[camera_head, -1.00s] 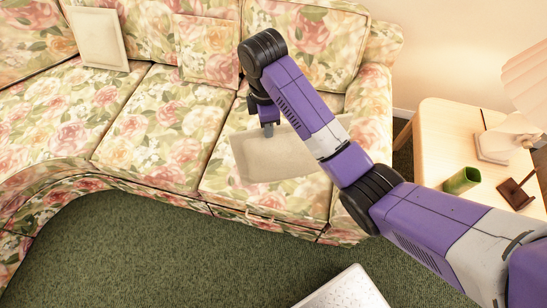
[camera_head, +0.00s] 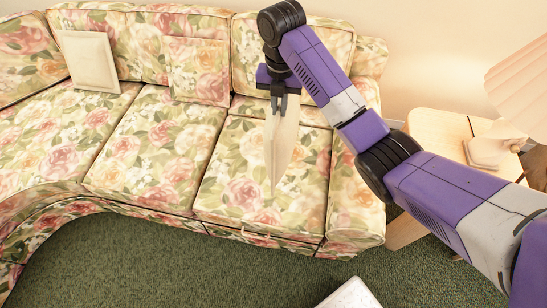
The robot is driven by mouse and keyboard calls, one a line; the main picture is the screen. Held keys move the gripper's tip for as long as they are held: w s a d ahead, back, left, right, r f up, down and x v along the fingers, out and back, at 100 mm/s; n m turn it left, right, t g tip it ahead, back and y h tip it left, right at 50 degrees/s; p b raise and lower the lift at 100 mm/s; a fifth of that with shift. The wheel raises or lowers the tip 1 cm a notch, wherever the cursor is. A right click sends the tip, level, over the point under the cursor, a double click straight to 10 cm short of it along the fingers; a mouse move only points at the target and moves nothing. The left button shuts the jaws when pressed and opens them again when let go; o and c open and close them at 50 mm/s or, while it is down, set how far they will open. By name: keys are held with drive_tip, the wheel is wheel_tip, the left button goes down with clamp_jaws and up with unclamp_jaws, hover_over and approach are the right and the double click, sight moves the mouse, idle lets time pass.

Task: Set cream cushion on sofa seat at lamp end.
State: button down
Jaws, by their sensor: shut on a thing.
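My gripper (camera_head: 279,96) points down over the sofa seat at the lamp end (camera_head: 235,185), shut on the top of a cream cushion (camera_head: 281,145). The cushion hangs upright below the fingers and shows nearly edge-on, as a narrow pale wedge. Its lower tip appears over the middle of that seat; I cannot tell whether it touches. The floral sofa (camera_head: 150,140) runs across the view. The lamp (camera_head: 515,95) stands on a wooden side table (camera_head: 435,125) at the right. My arm hides part of the sofa's right arm and of the table.
Another cream cushion (camera_head: 92,60) leans on the backrest at the left. A floral cushion (camera_head: 197,72) leans near the middle. The other seats are clear. A pale flat-topped object (camera_head: 350,295) shows at the bottom edge, on green carpet (camera_head: 150,265).

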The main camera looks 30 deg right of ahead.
wheel_tip(320, 180, down, 18)
drive_tip(key=b, duration=0.2)
drive_tip(key=shift+r+b, duration=0.25)
drive_tip(key=shift+b, duration=0.05)
drive_tip(key=shift+f, duration=0.15)
drive_tip(key=c, duration=1.5)
unclamp_jaws()
